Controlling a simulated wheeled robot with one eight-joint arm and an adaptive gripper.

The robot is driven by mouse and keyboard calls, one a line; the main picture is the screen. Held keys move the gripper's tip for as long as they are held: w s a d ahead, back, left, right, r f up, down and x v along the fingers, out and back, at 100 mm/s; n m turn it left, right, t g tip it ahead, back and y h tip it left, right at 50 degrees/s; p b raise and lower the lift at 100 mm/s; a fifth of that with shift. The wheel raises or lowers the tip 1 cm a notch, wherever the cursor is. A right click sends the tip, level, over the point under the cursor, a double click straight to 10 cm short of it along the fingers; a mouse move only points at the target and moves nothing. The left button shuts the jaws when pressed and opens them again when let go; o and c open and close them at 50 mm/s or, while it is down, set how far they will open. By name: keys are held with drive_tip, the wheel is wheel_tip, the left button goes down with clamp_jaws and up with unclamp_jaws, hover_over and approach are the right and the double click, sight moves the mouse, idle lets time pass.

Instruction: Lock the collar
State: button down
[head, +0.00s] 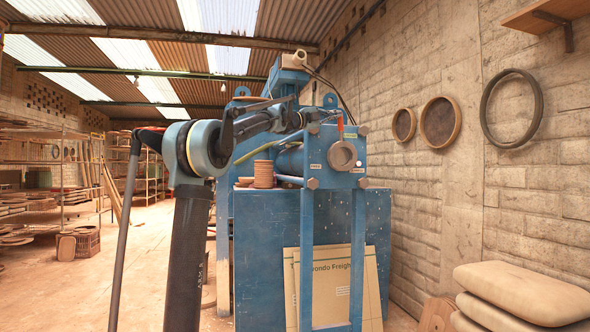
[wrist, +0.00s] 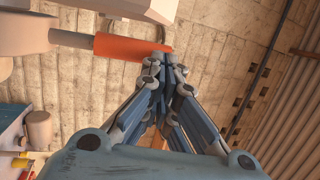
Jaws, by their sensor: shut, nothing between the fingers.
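The collar (head: 342,155) is a grey ring on the front of the blue press (head: 300,163). Its handle has an orange grip (head: 340,127) that points up from the ring. In the wrist view, the collar (wrist: 22,32) is at the upper left. Its grey rod leads to the orange grip (wrist: 125,47), which points right. My gripper (wrist: 168,63) is shut and empty. Its fingertips are at the free end of the orange grip; I cannot tell whether they touch it. In the head view the fingertips are too small to make out clearly beside the grip.
A stack of brown discs (head: 263,174) stands on the press bench left of the collar. Cardboard sheets (head: 365,285) lean below. A brick wall (head: 420,200) with hanging rings is close on the right. Stacked beige sacks (head: 525,293) lie at the lower right. The floor at left is open.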

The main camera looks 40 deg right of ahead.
drive_tip(key=shift+s+d+r, duration=0.25)
drive_tip(key=shift+s+d, duration=0.05)
drive_tip(key=shift+d, duration=0.3)
drive_tip(key=shift+s+d, duration=0.1)
drive_tip(key=r+v, duration=0.3)
drive_tip(key=v, duration=1.1)
drive_tip(key=shift+w+a, duration=0.3)
drive_tip(key=shift+f, duration=0.1)
